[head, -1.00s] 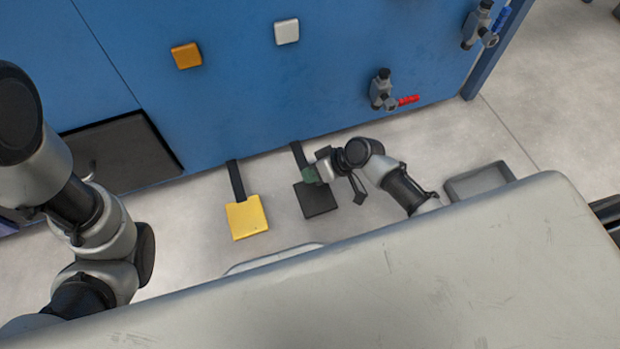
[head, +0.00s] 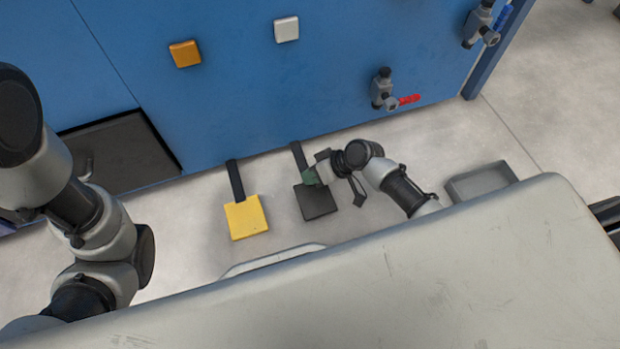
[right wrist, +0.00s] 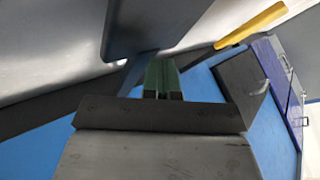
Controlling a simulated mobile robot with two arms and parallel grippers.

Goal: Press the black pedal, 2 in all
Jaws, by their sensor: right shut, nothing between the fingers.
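The black pedal (head: 319,203) is a flat dark plate on the floor, joined to the blue wall by a dark arm. My right gripper (head: 309,178) is at its wall-side edge, with green fingertips shut and empty. I cannot tell whether they touch the plate. In the right wrist view, the shut green fingertips (right wrist: 162,78) point toward a large dark plate, seemingly the black pedal (right wrist: 165,24). My left arm shows at the left of the head view, but its gripper is out of sight.
A yellow pedal (head: 246,217) lies left of the black one. The blue wall (head: 260,90) carries an orange button (head: 185,54), a white button (head: 287,29) and a red-handled valve (head: 384,91). A grey tray (head: 481,182) lies at the right. Bare floor separates the pedals.

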